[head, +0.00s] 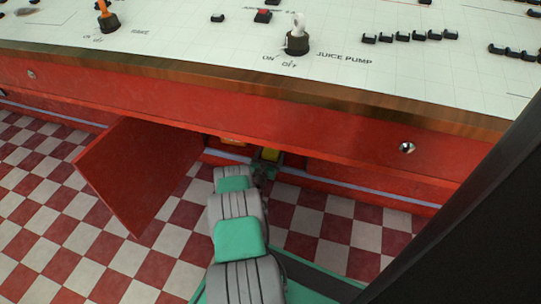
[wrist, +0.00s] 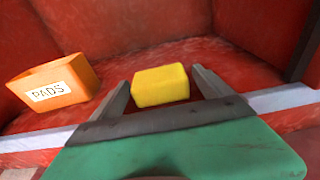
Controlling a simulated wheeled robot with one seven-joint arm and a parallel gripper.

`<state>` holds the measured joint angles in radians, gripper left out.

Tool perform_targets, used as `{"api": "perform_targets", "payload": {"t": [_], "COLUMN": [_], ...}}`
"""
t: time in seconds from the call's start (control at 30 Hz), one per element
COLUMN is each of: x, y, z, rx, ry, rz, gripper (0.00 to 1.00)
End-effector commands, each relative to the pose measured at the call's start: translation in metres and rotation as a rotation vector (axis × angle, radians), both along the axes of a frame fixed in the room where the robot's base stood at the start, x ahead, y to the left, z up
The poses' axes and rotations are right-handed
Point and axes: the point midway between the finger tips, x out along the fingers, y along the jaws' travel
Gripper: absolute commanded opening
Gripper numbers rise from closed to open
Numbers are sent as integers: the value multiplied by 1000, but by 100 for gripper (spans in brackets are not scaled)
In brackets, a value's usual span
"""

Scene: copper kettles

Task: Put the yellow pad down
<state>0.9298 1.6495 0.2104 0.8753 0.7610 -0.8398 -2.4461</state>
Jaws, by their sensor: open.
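The yellow pad (wrist: 160,85) is a small block inside the red cabinet, seemingly on its floor. It also shows in the head view (head: 271,154), just under the counter edge. My gripper (wrist: 161,79) is open, with one finger on each side of the pad. A gap shows between the pad and the right finger; the left finger is close to the pad's left side. In the head view my gripper (head: 264,168) reaches into the cabinet opening, and its fingers are hard to make out. The pad's underside is hidden.
An orange box (wrist: 52,88) labelled PADS stands to the left of the pad. An open red door (head: 138,172) swings out left of my arm. The counter (head: 200,60) overhangs the opening, and a pale strip (wrist: 280,99) runs along the cabinet's front edge.

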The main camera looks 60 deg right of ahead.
Motion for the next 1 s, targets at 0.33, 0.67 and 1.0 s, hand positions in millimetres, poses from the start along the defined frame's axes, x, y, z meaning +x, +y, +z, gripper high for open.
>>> {"api": "perform_targets", "payload": {"t": [0.33,0.67,1.0], "x": [-4,-14,-14], "y": [30,76,76], "z": [7,8,7], "rx": [2,0,0], "ry": [4,0,-1], "rz": [5,1,0], "gripper": [89,89,89]}}
